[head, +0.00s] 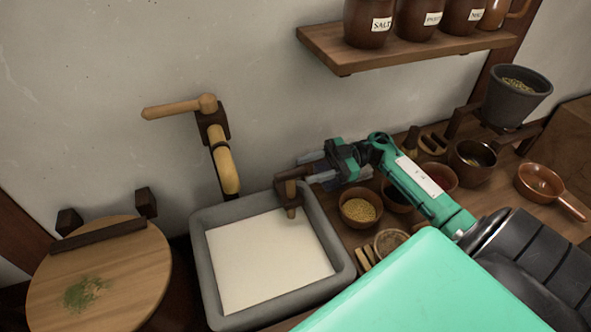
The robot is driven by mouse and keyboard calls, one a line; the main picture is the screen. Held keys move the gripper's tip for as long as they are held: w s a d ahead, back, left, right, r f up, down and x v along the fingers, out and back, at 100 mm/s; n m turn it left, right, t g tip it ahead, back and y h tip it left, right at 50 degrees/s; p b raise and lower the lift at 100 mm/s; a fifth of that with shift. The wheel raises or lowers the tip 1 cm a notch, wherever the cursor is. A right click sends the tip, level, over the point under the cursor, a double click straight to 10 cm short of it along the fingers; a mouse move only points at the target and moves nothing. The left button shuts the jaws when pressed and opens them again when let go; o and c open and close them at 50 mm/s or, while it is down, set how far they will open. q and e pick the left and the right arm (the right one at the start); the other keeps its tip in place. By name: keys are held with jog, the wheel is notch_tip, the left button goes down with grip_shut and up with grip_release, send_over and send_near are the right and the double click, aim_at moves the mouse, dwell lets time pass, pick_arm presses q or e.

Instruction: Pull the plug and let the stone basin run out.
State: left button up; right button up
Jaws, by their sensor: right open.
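The grey stone basin (204,264) stands at lower middle. A flat, cream-white surface fills the inside of its rim; I cannot tell how deep it is. A dark wooden peg with a crosspiece (291,190) stands at the basin's back right corner, its lower end over the pale surface. It may be the plug; no other plug shows. My right gripper (312,168) is open, just right of and behind this wooden piece, with its fingers pointing left towards it. I cannot tell whether they touch it. My left gripper is not in view.
A wooden tap (223,160) with a long handle is on the wall behind the basin. A round wooden board (130,270) with green crumbs lies left. Bowls, including one of grain (359,209), crowd the counter right. A shelf of jars (390,55) hangs above.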

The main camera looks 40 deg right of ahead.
aim_at(296, 170)
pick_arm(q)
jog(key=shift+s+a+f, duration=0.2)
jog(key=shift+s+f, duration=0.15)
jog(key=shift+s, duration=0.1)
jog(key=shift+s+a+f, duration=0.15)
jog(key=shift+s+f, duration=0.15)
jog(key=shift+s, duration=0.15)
pick_arm(e)
jog(key=shift+x, duration=2.2)
jog(key=shift+c, duration=0.2)
